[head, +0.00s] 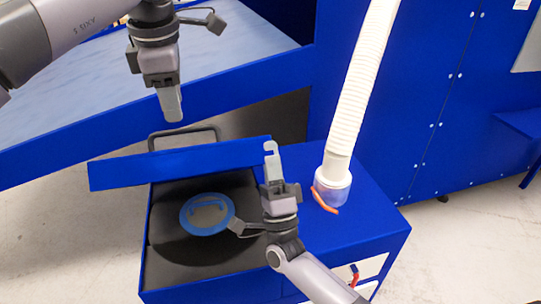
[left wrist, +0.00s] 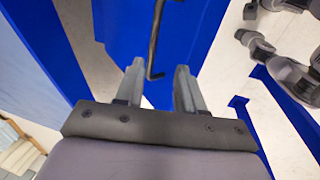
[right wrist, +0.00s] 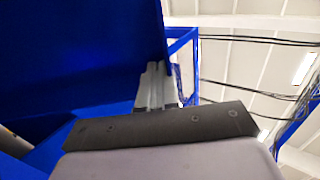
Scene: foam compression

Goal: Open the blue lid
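The blue lid (head: 180,163) shows as a slanted blue panel across the back of a dark-floored blue box, whose inside is visible in front of it. A black bar handle (head: 182,138) stands behind the panel; it also shows between the fingertips in the left wrist view (left wrist: 155,45). My left gripper (head: 172,105) is above the handle, with its fingers apart and nothing between them that I can see held. My right gripper (head: 270,148) is at the lid's right end, fingers together; the right wrist view shows them at the edge of a large blue surface (right wrist: 80,55). Contact is unclear.
A blue-rimmed disc (head: 207,213) lies inside the box. A white hose (head: 360,90) with a clear collar and an orange piece (head: 325,203) stands on the blue top at right. A large blue-edged table (head: 235,78) is behind at left.

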